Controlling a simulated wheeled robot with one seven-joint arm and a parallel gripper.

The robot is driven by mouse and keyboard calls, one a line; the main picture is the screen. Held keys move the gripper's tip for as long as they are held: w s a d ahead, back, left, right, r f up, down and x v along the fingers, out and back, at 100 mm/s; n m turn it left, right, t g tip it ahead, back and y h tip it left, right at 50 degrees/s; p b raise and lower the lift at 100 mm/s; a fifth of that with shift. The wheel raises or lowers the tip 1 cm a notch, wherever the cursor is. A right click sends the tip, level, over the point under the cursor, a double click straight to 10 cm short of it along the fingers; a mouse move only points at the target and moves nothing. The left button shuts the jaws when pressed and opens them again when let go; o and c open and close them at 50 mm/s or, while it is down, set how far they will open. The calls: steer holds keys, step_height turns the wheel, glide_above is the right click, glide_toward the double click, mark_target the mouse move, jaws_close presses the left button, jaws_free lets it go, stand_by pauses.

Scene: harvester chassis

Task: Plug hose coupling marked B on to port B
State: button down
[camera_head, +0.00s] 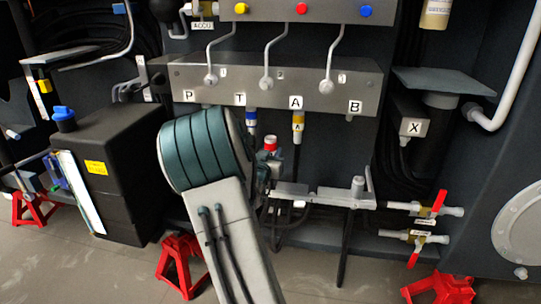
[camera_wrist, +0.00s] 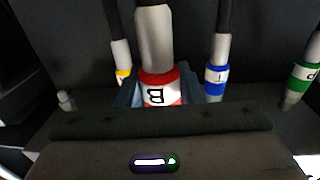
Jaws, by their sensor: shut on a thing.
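The hose coupling marked B has a red band with a black B on white, clear in the wrist view (camera_wrist: 162,92); its red top also shows in the head view (camera_head: 270,143). My gripper (camera_head: 266,170) is shut on this coupling, with a blue-grey finger on each side of the band in the wrist view. The coupling is below the valve block, left of port B and apart from it. The port B label (camera_head: 354,107) is at the right end of the block; a short stub (camera_head: 349,118) shows below it.
A blue-banded coupling (camera_head: 251,117) hangs below T and a yellow-banded one (camera_head: 298,121) below A. A grey bracket (camera_head: 320,198) is below the block. Red-handled valves (camera_head: 438,203) and the X box (camera_head: 411,128) are at right. A black tank (camera_head: 110,170) is at left.

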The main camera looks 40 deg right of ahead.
steer(key=s+a+r+p, duration=0.1)
steer(key=s+a+r, duration=0.1)
steer(key=s+a, duration=0.1)
steer(key=shift+v, duration=0.85)
steer(key=shift+w, duration=0.1)
steer(key=shift+s+d+f, duration=0.1)
steer(key=shift+s+d, duration=0.3)
steer(key=s+d+b, duration=1.2)
steer(key=s+d, duration=0.2)
steer(key=s, duration=0.2)
steer(key=shift+s, duration=0.4)
steer(key=shift+d, duration=0.15)
